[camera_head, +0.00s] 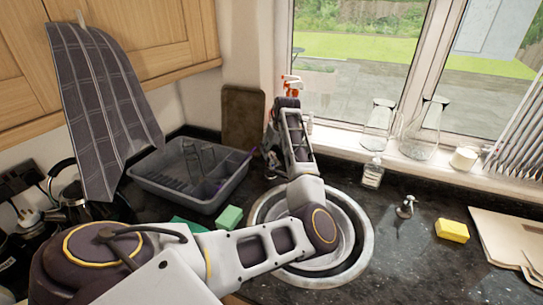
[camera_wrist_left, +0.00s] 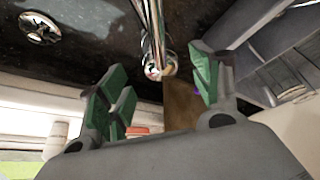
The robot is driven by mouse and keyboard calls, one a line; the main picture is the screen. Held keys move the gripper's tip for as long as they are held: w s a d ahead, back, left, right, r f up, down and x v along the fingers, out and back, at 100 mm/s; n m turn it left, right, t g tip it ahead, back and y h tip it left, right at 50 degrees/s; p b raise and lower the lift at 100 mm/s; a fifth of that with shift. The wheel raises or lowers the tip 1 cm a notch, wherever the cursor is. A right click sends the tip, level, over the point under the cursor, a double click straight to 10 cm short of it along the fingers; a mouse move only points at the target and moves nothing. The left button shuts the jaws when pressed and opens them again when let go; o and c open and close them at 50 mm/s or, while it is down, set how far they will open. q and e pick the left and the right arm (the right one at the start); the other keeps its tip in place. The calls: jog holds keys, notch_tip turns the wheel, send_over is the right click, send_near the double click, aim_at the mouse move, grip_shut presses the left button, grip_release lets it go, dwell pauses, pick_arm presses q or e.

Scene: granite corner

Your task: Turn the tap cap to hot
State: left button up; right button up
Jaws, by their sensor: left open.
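The chrome tap shows in the left wrist view (camera_wrist_left: 154,35), with its spout running up out of the top of the picture. Its round chrome cap (camera_wrist_left: 158,68) with a small coloured marking sits at the end, between and a little beyond my open left fingers. My left gripper (camera_wrist_left: 162,88) has green-padded fingers spread on either side, with nothing between the pads. I see no clear contact with the cap. In the head view my left arm reaches across the sink (camera_head: 364,225) to the back edge, where it mostly hides the tap and gripper.
A grey dish rack (camera_head: 150,178) and brown board (camera_head: 242,118) stand left of my forearm. An orange spray bottle (camera_head: 292,84) stands behind it. A small bottle (camera_head: 373,174), chrome fitting (camera_head: 406,207) and yellow sponge (camera_head: 452,231) lie right, with bare counter between them.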

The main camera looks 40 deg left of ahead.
aim_at(272, 154)
pick_arm(q)
jog(key=shift+x, duration=2.4)
pick_arm(e)
jog(key=shift+d+r, duration=0.25)
jog(key=shift+d, duration=0.25)
pick_arm(q)
jog(key=shift+c, duration=0.3)
pick_arm(e)
jog(key=shift+a, duration=0.1)
pick_arm(q)
jog(key=c, duration=0.7)
grip_shut()
pick_arm(e)
jog(key=shift+a, duration=0.25)
jog(key=shift+d, duration=0.1)
